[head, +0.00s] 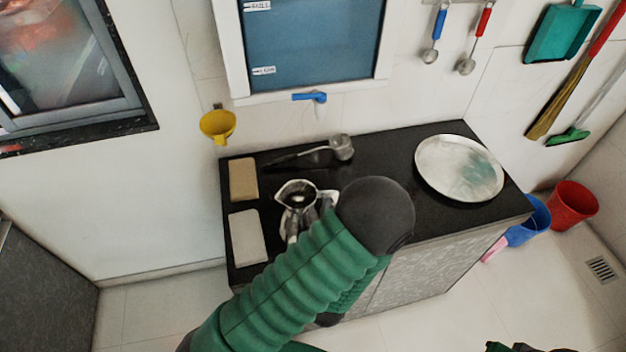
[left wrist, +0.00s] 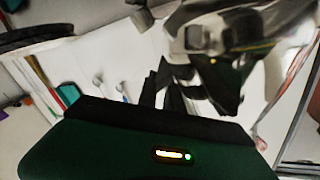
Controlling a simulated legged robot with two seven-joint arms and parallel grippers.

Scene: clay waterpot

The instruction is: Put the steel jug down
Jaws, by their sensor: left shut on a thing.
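The steel jug (head: 297,191) is shiny, with its open top facing up, over the left part of the black counter (head: 385,165). My left gripper (head: 308,215) is shut on it from its near right side. My green arm and dark wrist hide part of the gripper and counter. I cannot tell whether the jug's base touches the counter. In the left wrist view, the jug (left wrist: 275,40) is a large, blurred reflective surface right by the dark fingers (left wrist: 185,88).
A tan block (head: 243,179) and a white block (head: 248,238) lie left of the jug. A ladle (head: 341,147) lies behind it. A round steel plate (head: 459,167) lies at the counter's right. Some counter between ladle and plate is bare. A yellow funnel (head: 217,125) hangs on the wall.

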